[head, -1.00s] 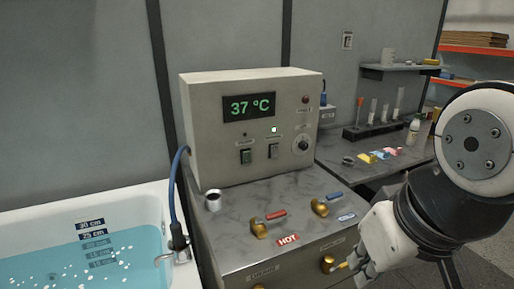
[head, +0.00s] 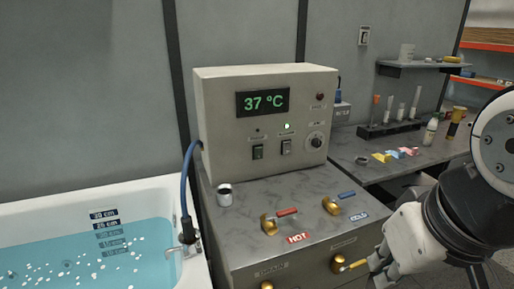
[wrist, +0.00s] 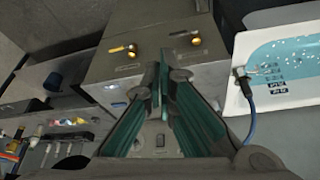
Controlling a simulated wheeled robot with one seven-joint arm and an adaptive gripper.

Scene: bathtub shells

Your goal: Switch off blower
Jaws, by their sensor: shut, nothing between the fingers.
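The grey control box (head: 222,120) stands at the back of the counter, with a green "37 °C" display (head: 263,102). Its front has two rocker switches, a left one (head: 257,152) with a dark lamp and a right one (head: 286,147) with a lit lamp (head: 287,126). Their labels are too small to read, so I cannot tell which is the blower. My gripper (wrist: 163,65) is shut and empty in the wrist view, pointing at the counter cabinet.
The bathtub (head: 100,200) with water and white floating bits is at left. A blue hose (head: 187,185) runs beside the box. A side bench (head: 350,152) holds tubes.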

